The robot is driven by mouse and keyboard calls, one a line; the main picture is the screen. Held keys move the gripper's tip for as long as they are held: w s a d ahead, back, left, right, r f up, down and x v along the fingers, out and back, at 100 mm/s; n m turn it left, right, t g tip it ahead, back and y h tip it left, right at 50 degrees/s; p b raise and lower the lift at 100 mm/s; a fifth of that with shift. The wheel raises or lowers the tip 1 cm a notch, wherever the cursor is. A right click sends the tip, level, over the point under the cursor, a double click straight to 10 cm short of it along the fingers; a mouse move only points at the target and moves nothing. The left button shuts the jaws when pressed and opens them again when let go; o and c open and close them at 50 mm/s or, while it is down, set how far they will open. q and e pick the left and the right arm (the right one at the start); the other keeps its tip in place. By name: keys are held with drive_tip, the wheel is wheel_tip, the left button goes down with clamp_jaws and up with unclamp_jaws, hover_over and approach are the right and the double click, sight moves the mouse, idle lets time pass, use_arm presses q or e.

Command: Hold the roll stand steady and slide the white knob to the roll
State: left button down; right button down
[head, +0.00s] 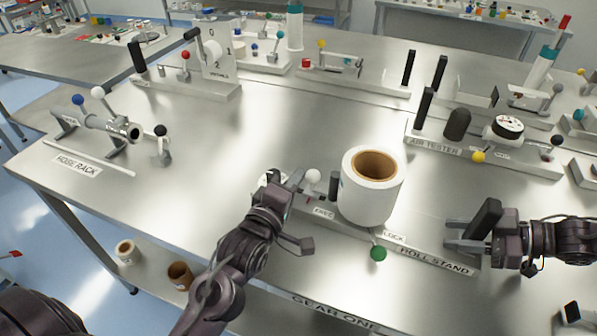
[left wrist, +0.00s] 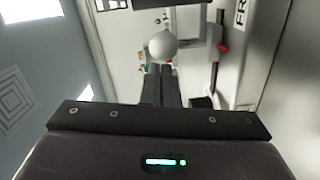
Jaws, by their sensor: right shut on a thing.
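The roll stand (head: 432,262) is a long low base near the table's front edge, labelled FREE, LOCK and ROLL STAND. A large white roll (head: 366,204) with a brown core stands on it. The white knob (head: 312,176) is left of the roll, with a dark upright piece between them; it also shows in the left wrist view (left wrist: 163,46). My left gripper (head: 298,182) is beside the knob, its fingers together just short of it; contact is unclear. My right gripper (head: 470,234) is shut on the stand's black handle (head: 486,216) at the right end.
A green knob (head: 378,254) sticks out at the stand's front. The hose rack (head: 90,165) stands at the left and the tester with a gauge (head: 507,127) behind at the right. The table is bare between the hose rack and the stand.

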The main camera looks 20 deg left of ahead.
use_arm(q)
drive_tip(key=shift+s+d+f, duration=0.1)
drive_tip(key=shift+s+d, duration=0.05)
use_arm(e)
drive_tip(key=shift+s+f, duration=0.3)
drive_tip(key=shift+f, duration=0.3)
use_arm(q)
drive_tip(key=s+a, duration=0.1)
drive_tip(key=s, duration=0.6)
drive_tip(key=shift+s+r, duration=0.2)
drive_tip(key=shift+r, duration=0.05)
drive_tip(key=shift+w+r+p, duration=0.1)
drive_tip(key=shift+r+p, duration=0.15)
drive_tip(key=shift+p, duration=0.05)
use_arm(e)
drive_tip(key=shift+w+r, duration=0.1)
drive_tip(key=shift+r, duration=0.2)
drive_tip(key=c, duration=1.3)
unclamp_jaws()
drive_tip(key=o, duration=0.5)
drive_tip(key=shift+r, duration=0.15)
drive_tip(key=shift+c, duration=0.2)
drive_tip(key=shift+w+r, duration=0.1)
drive_tip(key=shift+w, duration=0.05)
